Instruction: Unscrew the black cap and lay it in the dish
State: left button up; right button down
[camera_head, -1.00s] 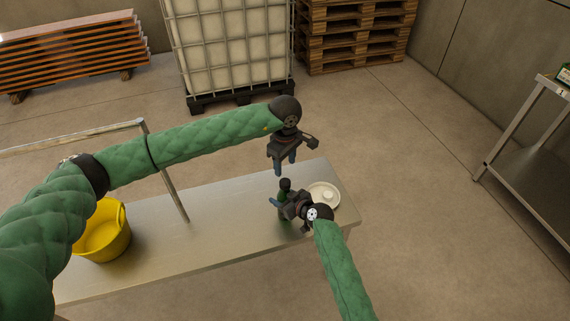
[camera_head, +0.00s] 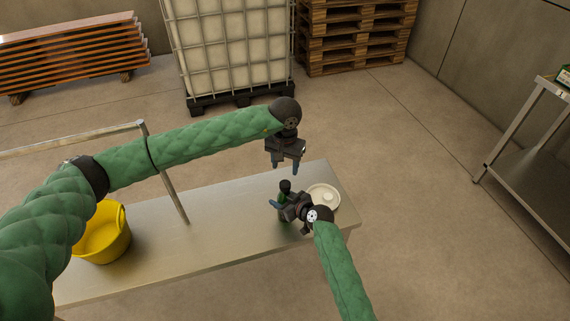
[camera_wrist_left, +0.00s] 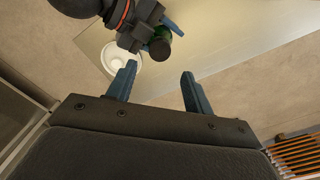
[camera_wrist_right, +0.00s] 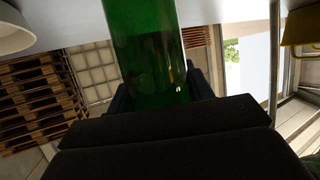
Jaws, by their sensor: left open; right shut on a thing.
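A green bottle (camera_wrist_right: 150,45) stands on the metal table, and my right gripper (camera_head: 281,205) is shut on it. The black cap (camera_head: 285,185) sits on top of the bottle; it also shows from above in the left wrist view (camera_wrist_left: 159,49). My left gripper (camera_head: 284,168) is open and empty above the cap, apart from it. Its two blue fingers show spread in the left wrist view (camera_wrist_left: 158,88). The white dish (camera_head: 333,204) lies on the table just right of the bottle, with a small raised round centre. My right gripper partly hides the bottle and dish.
A grey shelf table (camera_head: 530,150) stands apart at the right.

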aim_at(285, 183)
pick_arm(q)
jog(key=shift+f+m, duration=0.15)
jog(key=shift+m, duration=0.15)
jog(key=shift+f, duration=3.85)
jog(key=c, duration=1)
